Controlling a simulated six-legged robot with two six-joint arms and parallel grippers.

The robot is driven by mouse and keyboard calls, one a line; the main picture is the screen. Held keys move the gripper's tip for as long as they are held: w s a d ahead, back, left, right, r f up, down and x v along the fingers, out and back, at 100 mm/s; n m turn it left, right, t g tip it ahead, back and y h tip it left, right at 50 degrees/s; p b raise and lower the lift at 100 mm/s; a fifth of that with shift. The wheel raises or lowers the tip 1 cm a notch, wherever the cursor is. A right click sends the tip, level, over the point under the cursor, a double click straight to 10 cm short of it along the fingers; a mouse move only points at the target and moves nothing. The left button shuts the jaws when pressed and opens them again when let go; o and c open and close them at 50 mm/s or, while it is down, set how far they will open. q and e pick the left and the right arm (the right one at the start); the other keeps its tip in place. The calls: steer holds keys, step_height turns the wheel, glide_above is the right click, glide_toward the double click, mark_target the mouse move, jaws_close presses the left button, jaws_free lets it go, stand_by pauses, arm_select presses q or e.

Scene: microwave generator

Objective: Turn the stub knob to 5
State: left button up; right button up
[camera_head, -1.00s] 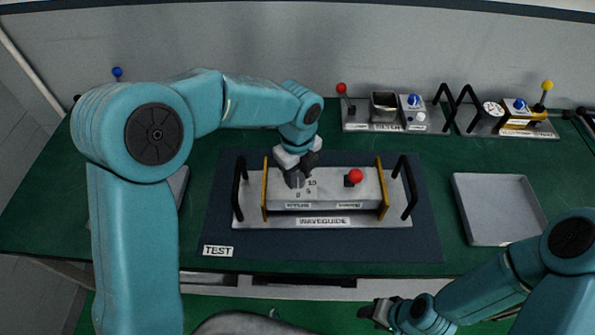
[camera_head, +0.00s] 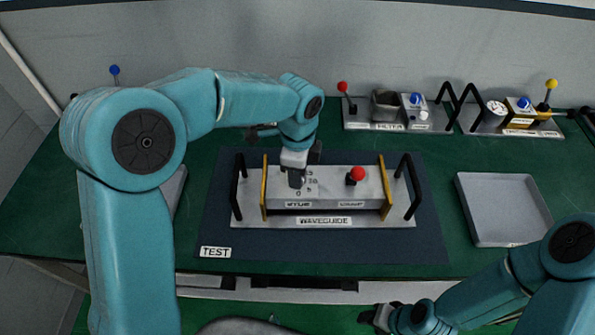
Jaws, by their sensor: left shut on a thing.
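The waveguide unit (camera_head: 345,221) is a grey metal box with yellow end plates and black side handles, on a dark mat. Its stub dial plate (camera_head: 311,188) shows small numbers, hard to read, at the left of its top. My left gripper (camera_head: 297,180) points down over this plate and is shut on the stub knob, which the fingers mostly hide. A red ball knob (camera_head: 357,174) stands on the right of the box top. My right gripper (camera_head: 378,317) is at the bottom, in front of the bench, apart from the unit; its jaws are too small to judge.
The filter unit (camera_head: 386,127) and another unit with a gauge and yellow-topped lever (camera_head: 515,132) stand at the back right. An empty grey tray (camera_head: 503,240) lies at the right. A TEST label (camera_head: 215,252) is on the mat's front left corner.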

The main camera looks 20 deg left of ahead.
arm_select(q)
steer(key=shift+r+n, duration=0.1)
steer(key=shift+n, duration=0.5)
steer(key=o, duration=1)
steer(key=shift+o, duration=0.2)
step_height(320, 180, up, 16)
steer(key=shift+r, duration=0.15)
